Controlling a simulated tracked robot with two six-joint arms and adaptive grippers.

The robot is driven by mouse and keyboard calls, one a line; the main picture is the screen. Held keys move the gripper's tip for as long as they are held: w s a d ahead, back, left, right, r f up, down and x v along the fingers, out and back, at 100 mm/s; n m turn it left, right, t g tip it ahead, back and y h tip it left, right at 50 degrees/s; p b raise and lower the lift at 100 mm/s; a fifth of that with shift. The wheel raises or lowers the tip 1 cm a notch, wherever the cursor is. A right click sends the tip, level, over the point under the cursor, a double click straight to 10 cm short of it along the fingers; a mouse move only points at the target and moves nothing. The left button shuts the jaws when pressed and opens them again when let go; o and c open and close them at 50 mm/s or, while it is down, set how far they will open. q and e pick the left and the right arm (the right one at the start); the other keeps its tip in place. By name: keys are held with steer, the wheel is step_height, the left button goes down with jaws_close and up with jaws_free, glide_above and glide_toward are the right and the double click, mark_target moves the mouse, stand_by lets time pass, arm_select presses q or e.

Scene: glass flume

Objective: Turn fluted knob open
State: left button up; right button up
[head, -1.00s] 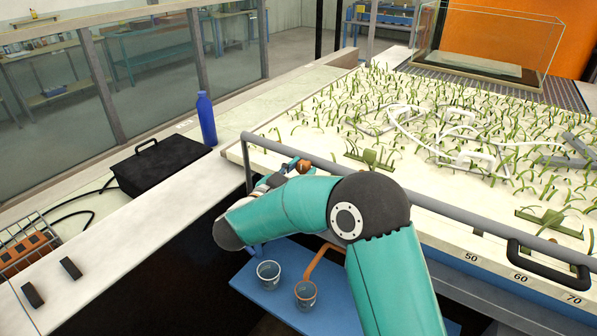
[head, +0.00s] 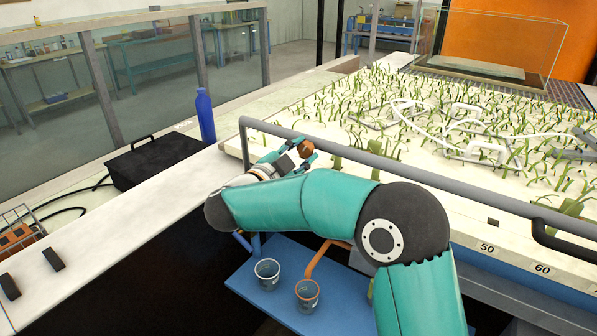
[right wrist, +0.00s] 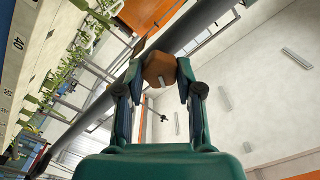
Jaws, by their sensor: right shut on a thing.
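The fluted knob (head: 306,148) is a small orange-brown, faceted piece beside the grey rail, near the left corner of the planted bed. My right gripper (head: 300,152) has its fingers on either side of it. In the right wrist view, the knob (right wrist: 159,68) sits between the two fingertips of my right gripper (right wrist: 160,75), which is shut on it. A pale mark shows on the knob's near face. What the knob is mounted on is hidden. My left gripper is in neither view.
The grey rail (head: 400,172) runs along the bed's front edge. A blue bottle (head: 205,115) and a black case (head: 155,160) stand on the left ledge. Two clear cups (head: 267,272) (head: 307,295) stand on a blue shelf (head: 345,290) below my arm.

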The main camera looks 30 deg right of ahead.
steer(key=m+b, duration=0.3)
steer(key=b, duration=0.1)
steer(key=m+b, duration=0.3)
steer(key=b, duration=0.1)
steer(key=m+b, duration=0.3)
steer(key=b, duration=0.1)
steer(key=shift+s+d+f, duration=0.15)
steer(key=shift+f, duration=0.25)
steer(key=m+b, duration=0.2)
steer(key=shift+r+m, duration=0.1)
steer(key=shift+m, duration=0.3)
steer(key=shift+r+m+b, duration=0.1)
steer(key=shift+m+b, duration=0.3)
steer(key=shift+b, duration=0.1)
steer(key=shift+r, duration=0.1)
steer(key=o, duration=1.2)
steer(key=shift+d, duration=0.1)
steer(key=shift+c, duration=0.2)
steer(key=shift+a, duration=0.2)
